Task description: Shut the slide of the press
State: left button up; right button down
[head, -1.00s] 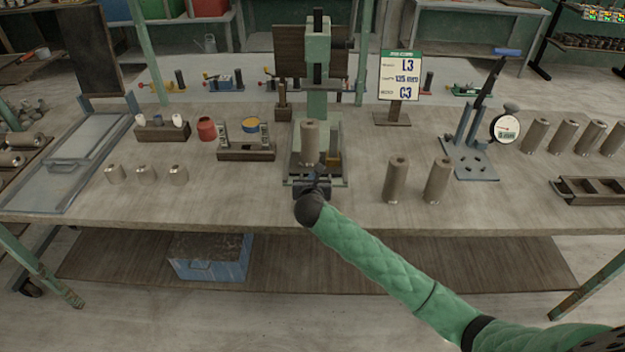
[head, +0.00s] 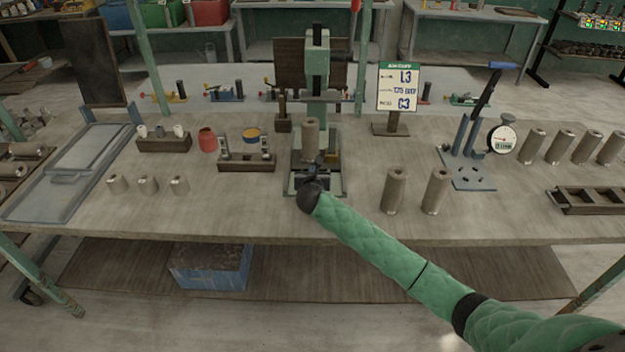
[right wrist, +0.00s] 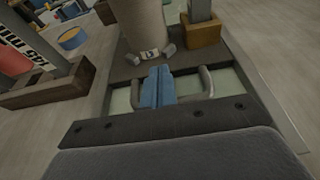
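The green press (head: 317,75) stands at the middle of the bench. Its dark slide (right wrist: 118,70) sits low in the base and carries an upright clay cylinder (head: 310,138), whose lower part shows in the right wrist view (right wrist: 146,20). The slide has a grey U-shaped handle (right wrist: 208,84). My right gripper (head: 318,170) is at the front of the slide. In the right wrist view its blue fingers (right wrist: 157,86) are together, between the handle's two sides, with tips close to the slide's front; contact is not clear. My left gripper is not in view.
Two clay cylinders (head: 394,190) stand right of the press. A sign (head: 398,88) and a gauge stand (head: 470,165) are at the right. The front bench strip is mostly clear.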

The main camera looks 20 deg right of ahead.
aim_at(314, 153)
jog(key=w+d, duration=0.1)
jog(key=w, duration=0.2)
jog(key=w+d, duration=0.1)
jog(key=w, duration=0.2)
jog(key=w+d, duration=0.1)
jog(key=w, duration=0.2)
jog(key=shift+w, duration=0.35)
jog(key=shift+w+d, duration=0.2)
jog(key=shift+w, duration=0.8)
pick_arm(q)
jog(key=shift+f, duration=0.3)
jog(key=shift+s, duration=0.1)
pick_arm(e)
jog(key=shift+w+r, duration=0.1)
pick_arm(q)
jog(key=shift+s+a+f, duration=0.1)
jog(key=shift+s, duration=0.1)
